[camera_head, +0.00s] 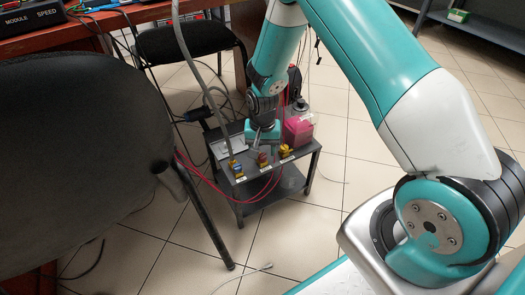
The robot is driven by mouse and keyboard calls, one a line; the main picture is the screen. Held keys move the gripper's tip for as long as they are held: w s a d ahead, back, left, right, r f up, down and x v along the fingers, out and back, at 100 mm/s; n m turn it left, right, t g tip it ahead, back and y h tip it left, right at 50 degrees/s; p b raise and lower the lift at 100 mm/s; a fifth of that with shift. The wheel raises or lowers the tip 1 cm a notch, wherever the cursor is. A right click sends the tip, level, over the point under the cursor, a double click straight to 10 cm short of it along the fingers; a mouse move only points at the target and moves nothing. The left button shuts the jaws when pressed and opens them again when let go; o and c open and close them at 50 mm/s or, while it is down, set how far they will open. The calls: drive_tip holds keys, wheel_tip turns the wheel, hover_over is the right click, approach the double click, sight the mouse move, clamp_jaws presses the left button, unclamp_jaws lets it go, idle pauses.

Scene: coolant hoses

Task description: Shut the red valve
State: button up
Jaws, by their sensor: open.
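The middle one, the red valve (262,160), has a dull red top. Its handle's position is too small to tell. My gripper (263,143) reaches down from above and is open, just above and behind the red valve. I cannot tell whether its fingers touch the valve. The left valve (236,167) has a blue part and a grey hose rising by it. The right valve (285,151) looks yellow.
A whitish flat item (228,147) lies at left. Red hoses (207,180) run off the table's left side. Black chairs (80,140) crowd the left; tiled floor at right is free.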

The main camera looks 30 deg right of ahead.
sight(262, 156)
wheel_tip(262, 156, up, 15)
drive_tip(key=p, duration=0.5)
